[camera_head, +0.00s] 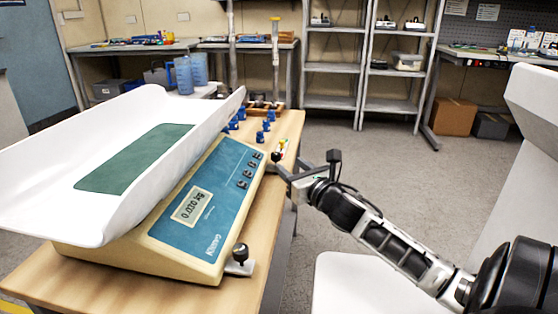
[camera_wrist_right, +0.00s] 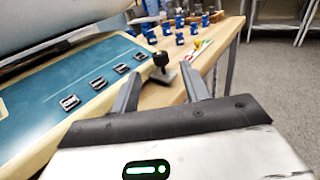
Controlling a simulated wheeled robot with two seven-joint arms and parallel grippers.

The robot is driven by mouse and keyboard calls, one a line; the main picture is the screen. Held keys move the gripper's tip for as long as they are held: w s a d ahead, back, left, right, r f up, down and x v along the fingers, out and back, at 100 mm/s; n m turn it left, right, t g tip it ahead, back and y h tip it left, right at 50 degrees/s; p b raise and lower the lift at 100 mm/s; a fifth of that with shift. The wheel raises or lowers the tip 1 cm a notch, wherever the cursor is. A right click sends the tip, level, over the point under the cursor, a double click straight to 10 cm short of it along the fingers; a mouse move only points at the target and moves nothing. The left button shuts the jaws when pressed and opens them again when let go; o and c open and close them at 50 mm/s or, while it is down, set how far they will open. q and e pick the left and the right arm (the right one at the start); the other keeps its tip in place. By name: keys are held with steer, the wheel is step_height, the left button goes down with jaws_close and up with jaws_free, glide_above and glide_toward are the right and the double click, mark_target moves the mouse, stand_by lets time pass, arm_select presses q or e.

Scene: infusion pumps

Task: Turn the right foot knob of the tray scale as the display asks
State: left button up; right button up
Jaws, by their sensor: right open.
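The tray scale stands on a wooden table, with a white tray (camera_head: 50,200) on top and a blue front panel (camera_head: 215,190). Its display (camera_head: 191,207) shows dark digits too small to read surely. A black foot knob (camera_head: 276,157) stands on a small plate at the panel's far end; it also shows in the right wrist view (camera_wrist_right: 160,60). Another black foot knob (camera_head: 240,252) stands at the near corner. My right gripper (camera_wrist_right: 161,88) is open, its fingers pointing at the far knob, which appears between and just beyond the tips. My left gripper is not in view.
Several blue weights (camera_head: 266,126) stand behind the scale near a wooden holder (camera_head: 262,107). A small yellow-green item (camera_head: 283,144) lies past the far knob. The table edge runs beneath my right gripper, with open floor to the right.

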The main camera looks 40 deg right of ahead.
mark_target(278, 157)
steer(key=x, duration=0.6)
steer(key=shift+w+b, duration=0.4)
steer(key=shift+a, duration=0.1)
steer(key=c, duration=1)
